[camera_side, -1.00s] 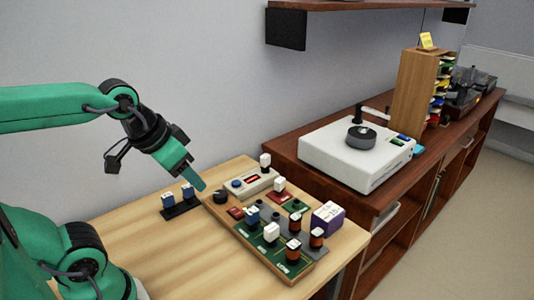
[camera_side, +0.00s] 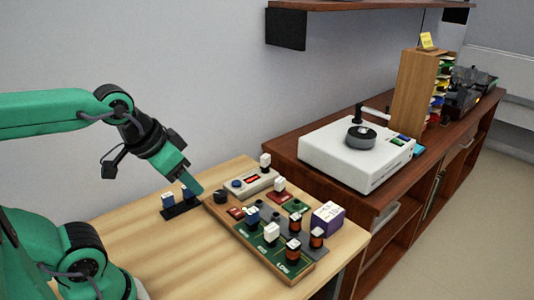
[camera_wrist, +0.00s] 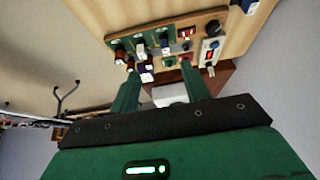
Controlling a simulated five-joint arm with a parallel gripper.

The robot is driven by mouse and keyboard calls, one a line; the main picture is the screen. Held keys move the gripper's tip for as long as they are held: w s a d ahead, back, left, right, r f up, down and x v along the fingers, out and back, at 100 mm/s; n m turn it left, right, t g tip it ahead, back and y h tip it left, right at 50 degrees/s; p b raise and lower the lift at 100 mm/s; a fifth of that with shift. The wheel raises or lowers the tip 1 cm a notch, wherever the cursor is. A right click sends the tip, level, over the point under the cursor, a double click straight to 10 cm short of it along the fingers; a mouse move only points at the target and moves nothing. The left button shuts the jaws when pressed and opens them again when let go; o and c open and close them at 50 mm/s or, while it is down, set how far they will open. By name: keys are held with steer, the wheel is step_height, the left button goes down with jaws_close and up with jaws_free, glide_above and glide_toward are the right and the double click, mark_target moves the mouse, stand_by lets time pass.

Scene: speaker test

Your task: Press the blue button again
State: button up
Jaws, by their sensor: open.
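A round blue button (camera_side: 237,184) sits at the left end of a light grey unit (camera_side: 262,182) with a red display, at the back of the wooden board. It also shows in the wrist view, on the right (camera_wrist: 215,44). My gripper (camera_side: 195,191) hangs left of the button and of a black knob (camera_side: 220,196), close to the board's left end, apart from the button. In the wrist view its two green fingers are spread, with nothing held between them. Whether the tips touch anything is unclear.
The board (camera_side: 228,222) carries several blocks, coils and coloured plates. A black holder with two blue-white blocks (camera_side: 168,201) lies close left of my gripper. A purple box (camera_side: 327,217) stands at right. A white machine (camera_side: 355,158) is on the brown cabinet. The front-left table is clear.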

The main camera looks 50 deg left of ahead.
jaws_close()
stand_by(1.9)
